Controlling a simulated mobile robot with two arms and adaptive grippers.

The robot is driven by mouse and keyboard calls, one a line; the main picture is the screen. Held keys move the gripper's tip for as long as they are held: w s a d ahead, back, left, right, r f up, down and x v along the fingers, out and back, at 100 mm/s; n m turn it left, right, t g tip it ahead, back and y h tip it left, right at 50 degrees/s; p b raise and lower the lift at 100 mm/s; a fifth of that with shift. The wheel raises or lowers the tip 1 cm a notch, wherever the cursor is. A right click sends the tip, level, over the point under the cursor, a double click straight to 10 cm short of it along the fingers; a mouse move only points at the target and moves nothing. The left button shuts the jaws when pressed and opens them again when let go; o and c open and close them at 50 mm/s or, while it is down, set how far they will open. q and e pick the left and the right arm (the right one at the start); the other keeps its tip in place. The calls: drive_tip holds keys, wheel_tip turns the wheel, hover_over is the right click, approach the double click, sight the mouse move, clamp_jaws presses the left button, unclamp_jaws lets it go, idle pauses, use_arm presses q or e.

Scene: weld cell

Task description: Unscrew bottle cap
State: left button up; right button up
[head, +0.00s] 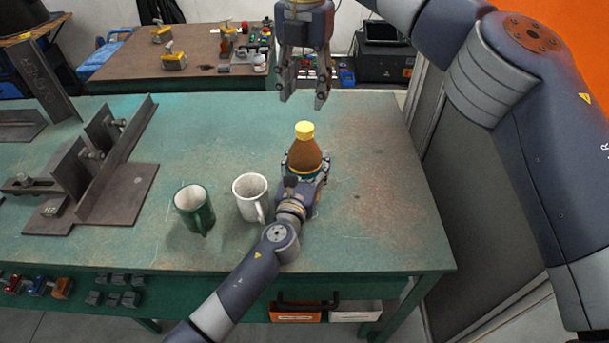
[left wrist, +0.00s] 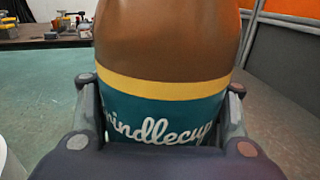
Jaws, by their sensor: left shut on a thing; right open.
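A brown bottle (head: 304,156) with a yellow cap (head: 305,130) stands upright on the green worktable (head: 375,220). My left gripper (head: 306,176) is shut around the lower part of the bottle. In the left wrist view the bottle (left wrist: 168,45) fills the middle, with a yellow band and a teal label between the two fingers. The cap is out of that view. My right gripper (head: 303,98) is open and empty, pointing down above and behind the cap, apart from it. The bottle's base is hidden by my left gripper.
A white mug (head: 249,192) stands just left of the bottle, close to my left arm. A green mug (head: 193,207) stands further left. Steel fixtures (head: 95,175) occupy the table's left side. The table right of the bottle is clear. A brown bench (head: 130,62) stands behind.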

sight(304, 126)
use_arm(q)
drive_tip(key=shift+c, duration=0.6)
clamp_jaws()
drive_tip(key=shift+f, duration=0.1)
use_arm(e)
drive_tip(key=m, duration=0.8)
drive_tip(key=shift+m, duration=0.4)
drive_tip(key=m, duration=0.4)
drive_tip(key=shift+f+m, duration=0.3)
drive_tip(key=shift+f, duration=3.7)
